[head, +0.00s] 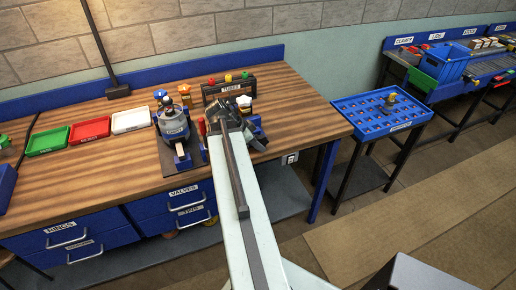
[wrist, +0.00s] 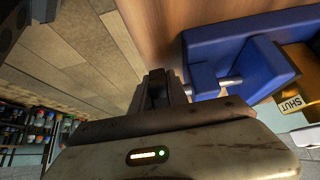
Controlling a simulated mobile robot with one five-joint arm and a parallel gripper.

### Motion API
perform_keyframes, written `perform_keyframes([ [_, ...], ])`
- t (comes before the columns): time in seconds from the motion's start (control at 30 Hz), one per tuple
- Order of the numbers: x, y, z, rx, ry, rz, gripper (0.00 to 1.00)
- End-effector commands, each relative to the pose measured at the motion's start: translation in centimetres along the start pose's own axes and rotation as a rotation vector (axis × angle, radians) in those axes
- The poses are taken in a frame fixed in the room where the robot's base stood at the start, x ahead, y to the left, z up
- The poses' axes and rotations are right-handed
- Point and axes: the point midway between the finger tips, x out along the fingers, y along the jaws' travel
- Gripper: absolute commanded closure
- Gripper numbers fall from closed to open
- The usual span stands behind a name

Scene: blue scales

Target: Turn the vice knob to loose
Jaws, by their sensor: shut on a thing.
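My gripper (wrist: 158,90) shows in the wrist view with its dark fingers close together, beside the end of a short metal rod (wrist: 231,83). The rod comes out of a blue vice body (wrist: 265,65) on the right. The fingers are shut on what appears to be the vice knob at the rod's end; the fingers hide most of it. In the head view my arm reaches over the bench's right end, and the blue vice (head: 258,124) shows partly behind my wrist. The fingertips and knob are hidden there.
A yellow plate marked SHUT (wrist: 291,103) lies beside the vice. On the bench (head: 85,168), a grey round device (head: 173,124) stands left of my arm, with a TUBES rack (head: 232,82) behind. Green, red and white trays (head: 90,130) sit left. A blue peg tray (head: 360,118) stands right.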

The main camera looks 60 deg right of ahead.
Motion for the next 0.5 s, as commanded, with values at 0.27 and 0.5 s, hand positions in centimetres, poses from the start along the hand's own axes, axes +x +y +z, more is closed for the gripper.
perform_keyframes([
  [0.27,0.19,0.23,0.13,0.001,0.066,0.005,1.0],
  [0.5,0.08,0.21,0.07,0.001,0.077,0.005,1.0],
])
